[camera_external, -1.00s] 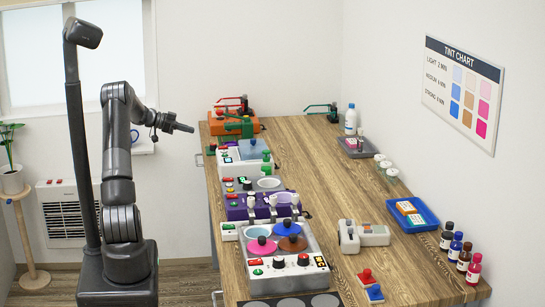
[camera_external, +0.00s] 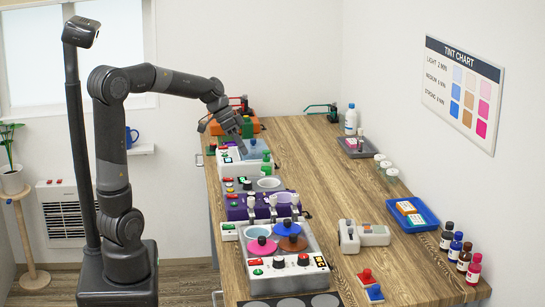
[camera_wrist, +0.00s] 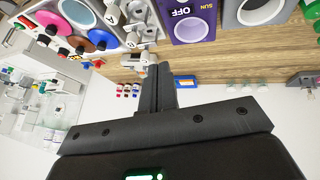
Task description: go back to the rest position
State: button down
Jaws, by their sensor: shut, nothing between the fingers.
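My gripper (camera_external: 243,150) is at the end of my raised dark arm in the outside view.
A purple unit (camera_external: 237,214) and a grey panel with coloured discs (camera_external: 312,252) line the table's left side. An orange unit (camera_external: 217,128) stands behind. A blue tray (camera_external: 427,222) and several bottles (camera_external: 464,259) sit at right. The middle tabletop (camera_external: 310,170) is mostly clear.

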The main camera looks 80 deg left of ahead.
jog(key=s+d+f+y, duration=0.1)
jog(key=s+d, duration=0.6)
jog(key=d, duration=0.3)
jog(key=s+d+f+y, duration=0.1)
jog(key=s+d+y, duration=0.1)
jog(key=s+d, duration=0.6)
jog(key=shift+s+d, duration=0.3)
jog(key=shift+d, duration=0.9)
